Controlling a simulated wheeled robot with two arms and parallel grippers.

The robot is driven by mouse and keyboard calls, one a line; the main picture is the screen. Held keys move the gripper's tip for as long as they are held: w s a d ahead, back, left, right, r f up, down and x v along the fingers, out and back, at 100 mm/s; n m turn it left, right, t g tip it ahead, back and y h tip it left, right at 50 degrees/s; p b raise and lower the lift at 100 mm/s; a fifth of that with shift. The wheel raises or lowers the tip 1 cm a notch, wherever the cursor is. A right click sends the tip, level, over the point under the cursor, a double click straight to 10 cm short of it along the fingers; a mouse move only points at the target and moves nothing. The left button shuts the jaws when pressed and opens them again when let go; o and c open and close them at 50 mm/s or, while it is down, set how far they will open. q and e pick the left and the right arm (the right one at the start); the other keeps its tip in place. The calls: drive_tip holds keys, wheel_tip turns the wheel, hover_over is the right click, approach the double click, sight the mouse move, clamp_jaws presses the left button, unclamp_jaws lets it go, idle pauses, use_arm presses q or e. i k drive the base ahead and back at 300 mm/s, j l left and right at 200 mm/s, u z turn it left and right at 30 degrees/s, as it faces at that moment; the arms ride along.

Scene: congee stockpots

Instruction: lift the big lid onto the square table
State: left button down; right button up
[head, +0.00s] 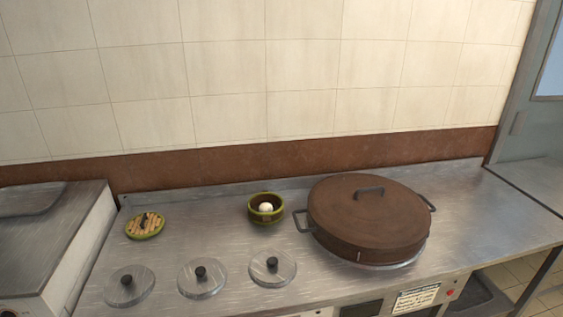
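The big lid (345,213) is a round brown disc with a dark bar handle (369,191) on top. It sits on a wide brown pot with side handles (303,221), at the right of the steel counter. The square table is not clearly identifiable in the head view. Neither of my grippers is in view.
A tiled wall (260,70) stands behind.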

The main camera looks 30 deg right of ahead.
sight(378, 213)
drive_tip(key=z, duration=1.4)
